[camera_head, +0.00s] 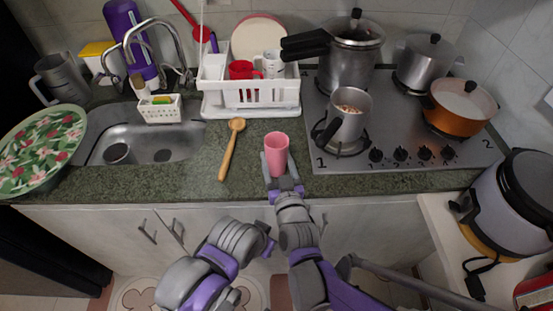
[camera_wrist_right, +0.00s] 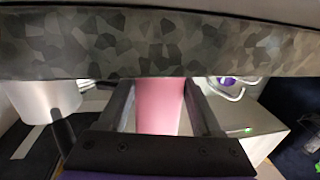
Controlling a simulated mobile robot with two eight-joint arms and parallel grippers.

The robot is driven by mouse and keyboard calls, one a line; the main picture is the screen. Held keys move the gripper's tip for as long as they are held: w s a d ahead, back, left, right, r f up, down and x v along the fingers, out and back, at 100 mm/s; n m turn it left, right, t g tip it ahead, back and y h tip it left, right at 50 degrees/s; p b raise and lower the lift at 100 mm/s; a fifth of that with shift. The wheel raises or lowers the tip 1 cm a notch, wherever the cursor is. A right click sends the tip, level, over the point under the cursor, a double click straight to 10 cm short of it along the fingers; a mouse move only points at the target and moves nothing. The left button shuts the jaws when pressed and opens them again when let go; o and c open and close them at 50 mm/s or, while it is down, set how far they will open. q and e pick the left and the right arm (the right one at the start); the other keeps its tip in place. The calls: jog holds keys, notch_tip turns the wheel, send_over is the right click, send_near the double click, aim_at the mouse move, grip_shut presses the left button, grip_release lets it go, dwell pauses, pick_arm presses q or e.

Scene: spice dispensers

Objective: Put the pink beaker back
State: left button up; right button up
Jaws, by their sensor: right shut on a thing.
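The pink beaker (camera_head: 276,153) is upright at the front of the green counter (camera_head: 340,182), just left of the stove. My right gripper (camera_head: 279,178) is shut on the beaker from the front, with a finger on each side. In the right wrist view the pink beaker (camera_wrist_right: 158,106) fills the space between the two dark fingers (camera_wrist_right: 160,108). I cannot tell whether its base touches the counter. My left gripper (camera_head: 267,243) is low in front of the cabinets, and its fingers are too unclear to read.
A wooden spoon (camera_head: 231,150) lies left of the beaker. Behind is a white dish rack (camera_head: 250,95) with a red cup (camera_head: 241,70) and a white mug (camera_head: 271,64). A steel mug (camera_head: 349,113) stands on the stove (camera_head: 400,165) at right. The sink (camera_head: 150,147) is at left.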

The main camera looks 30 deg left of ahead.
jog(key=shift+f, duration=0.2)
jog(key=o, duration=1.4)
jog(key=shift+r, duration=0.1)
